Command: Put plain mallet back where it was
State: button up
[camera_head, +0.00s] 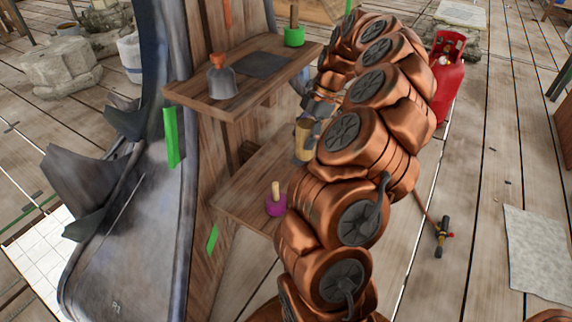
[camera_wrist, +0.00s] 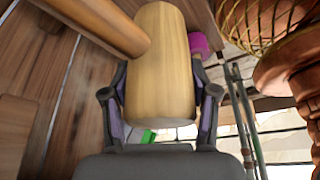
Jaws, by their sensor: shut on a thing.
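My gripper (camera_wrist: 159,98) is shut on the plain mallet (camera_wrist: 163,50), a pale wooden cylinder between the two fingers. A brown wooden bar, probably its handle, runs off to the upper left in the wrist view. In the head view the plain mallet (camera_head: 303,143) shows as a small tan piece beside the shelves, partly hidden by my arm. A lower wooden shelf (camera_head: 240,193) holds a purple mallet (camera_head: 276,204) with a pale upright handle. The purple mallet also shows in the wrist view (camera_wrist: 199,43), right of the held mallet.
An upper shelf (camera_head: 205,103) holds a grey bell-shaped tool (camera_head: 221,78), a dark flat patch (camera_head: 264,65) and a green-based tool (camera_head: 294,36). A large dark metal-clad spire (camera_head: 150,230) stands left. A red gas cylinder (camera_head: 447,75) and torch (camera_head: 442,235) are at right.

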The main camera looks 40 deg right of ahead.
aim_at(301, 159)
jog(key=shift+w, duration=0.35)
jog(key=shift+w+f, duration=0.15)
jog(key=shift+f, duration=0.2)
jog(key=shift+f+b, duration=1.25)
jog(key=shift+f, duration=3.35)
jog(key=shift+f, duration=0.15)
jog(key=o, duration=1.6)
jog(key=shift+c, duration=0.2)
jog(key=p+v, duration=0.3)
jog(key=v, duration=0.9)
